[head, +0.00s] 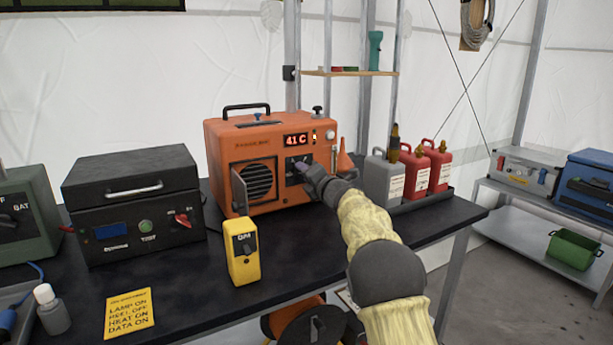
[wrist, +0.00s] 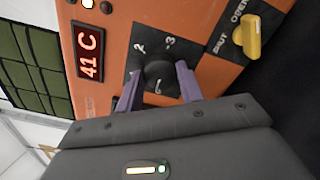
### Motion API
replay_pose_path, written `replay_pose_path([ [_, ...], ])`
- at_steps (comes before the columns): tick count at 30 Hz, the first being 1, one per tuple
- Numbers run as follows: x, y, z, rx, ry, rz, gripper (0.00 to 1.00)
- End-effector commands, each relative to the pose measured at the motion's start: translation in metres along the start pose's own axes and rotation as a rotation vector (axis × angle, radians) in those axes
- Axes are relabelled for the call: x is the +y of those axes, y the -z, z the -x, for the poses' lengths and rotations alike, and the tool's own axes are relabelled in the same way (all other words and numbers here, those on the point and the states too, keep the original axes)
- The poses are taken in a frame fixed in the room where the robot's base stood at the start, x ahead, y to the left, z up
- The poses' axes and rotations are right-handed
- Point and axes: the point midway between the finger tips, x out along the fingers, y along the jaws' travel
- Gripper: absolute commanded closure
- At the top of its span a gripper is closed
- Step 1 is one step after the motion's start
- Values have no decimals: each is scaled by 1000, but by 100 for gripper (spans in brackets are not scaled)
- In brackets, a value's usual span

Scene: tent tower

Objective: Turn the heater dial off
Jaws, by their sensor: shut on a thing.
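The orange heater (head: 245,150) stands on the dark bench with a red display (head: 297,140) reading 41 C. The display also shows sideways in the wrist view (wrist: 89,54). Its dark dial (wrist: 158,72) sits on a black plate with marks around it. My gripper (head: 303,167) reaches the heater's front from the right. In the wrist view my gripper's purple fingers (wrist: 158,85) stand on either side of the dial and are shut on it. The dial's pointer and exact setting are hidden or too small to read.
A yellow handle (wrist: 252,36) marked SHUT and OPEN is beside the dial plate. A yellow meter (head: 243,255) stands in front of the heater. A black box (head: 130,200) is to its left. Grey and red cans (head: 413,172) stand right, close to my arm.

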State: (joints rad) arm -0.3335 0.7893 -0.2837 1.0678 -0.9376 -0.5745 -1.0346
Motion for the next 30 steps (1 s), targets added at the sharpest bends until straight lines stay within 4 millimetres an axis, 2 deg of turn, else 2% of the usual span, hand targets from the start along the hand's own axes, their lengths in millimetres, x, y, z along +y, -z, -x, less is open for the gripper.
replay_pose_path([
  [3,-3,2,0,3,5,2,85],
  [4,-3,2,0,3,5,2,59],
  [7,-3,1,0,2,4,1,41],
  [20,-2,0,5,0,3,-1,41],
  [30,0,1,41,1,1,-2,41],
])
